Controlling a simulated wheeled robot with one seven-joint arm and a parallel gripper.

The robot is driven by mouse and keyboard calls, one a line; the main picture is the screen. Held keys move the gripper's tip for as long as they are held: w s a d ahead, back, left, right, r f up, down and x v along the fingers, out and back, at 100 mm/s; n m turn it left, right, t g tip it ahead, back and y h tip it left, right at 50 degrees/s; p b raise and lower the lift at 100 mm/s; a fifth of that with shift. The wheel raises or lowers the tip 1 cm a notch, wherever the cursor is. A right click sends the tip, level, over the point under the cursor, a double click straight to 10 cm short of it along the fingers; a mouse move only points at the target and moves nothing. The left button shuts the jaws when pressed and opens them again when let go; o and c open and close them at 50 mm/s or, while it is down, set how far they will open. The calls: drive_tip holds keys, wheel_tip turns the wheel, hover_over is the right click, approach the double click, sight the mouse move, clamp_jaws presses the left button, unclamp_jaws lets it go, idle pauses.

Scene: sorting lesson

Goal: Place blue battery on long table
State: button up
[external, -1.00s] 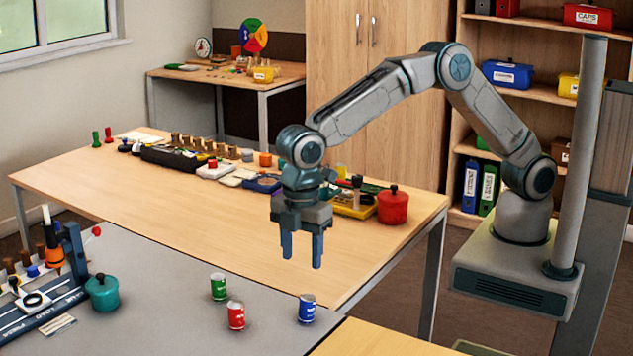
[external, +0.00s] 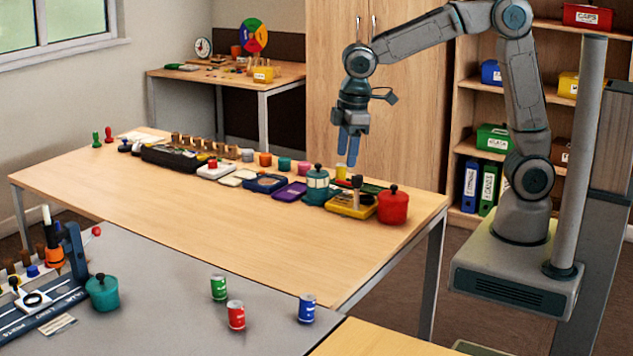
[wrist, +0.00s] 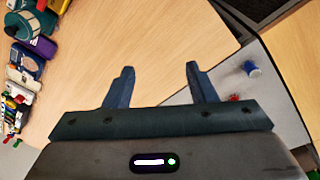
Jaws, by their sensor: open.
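The blue battery (external: 307,309), a small upright cylinder with a pale top, stands on the grey tabletop (external: 180,300) near its right edge. It also shows in the wrist view (wrist: 252,69) at the right. The long table (external: 130,185) is the wooden one, with a row of items along its far side and a clear near half. My gripper (external: 347,152) is open and empty, pointing down, raised around the far right part of the long table. In the wrist view, my two spread fingers (wrist: 160,70) have bare wood between them. The battery lies beyond the right finger.
A green battery (external: 218,287) and a red battery (external: 236,315) stand left of the blue one. A teal pot (external: 102,293) is farther left. A red pot (external: 392,206) and a teal canister (external: 317,186) stand on the long table near my gripper.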

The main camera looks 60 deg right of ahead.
drive_tip(key=s+d+m, duration=0.2)
drive_tip(key=d, duration=0.5)
drive_tip(key=s+d+r+m, duration=0.1)
drive_tip(key=s+d+m, duration=0.2)
drive_tip(key=d, duration=0.4)
drive_tip(key=shift+s+d+t, duration=0.15)
drive_tip(key=shift+d+t, duration=0.05)
drive_tip(key=shift+t, duration=0.1)
drive_tip(key=shift+o, duration=0.4)
drive_tip(key=s+d+f+m, duration=0.2)
drive_tip(key=s+d+m, duration=0.3)
drive_tip(key=s+d, duration=0.3)
drive_tip(key=shift+s+d+f+t, duration=0.2)
drive_tip(key=shift+s+d+t, duration=0.1)
drive_tip(key=shift+s+d, duration=0.15)
drive_tip(key=shift+w+a, duration=0.1)
drive_tip(key=shift+w, duration=0.05)
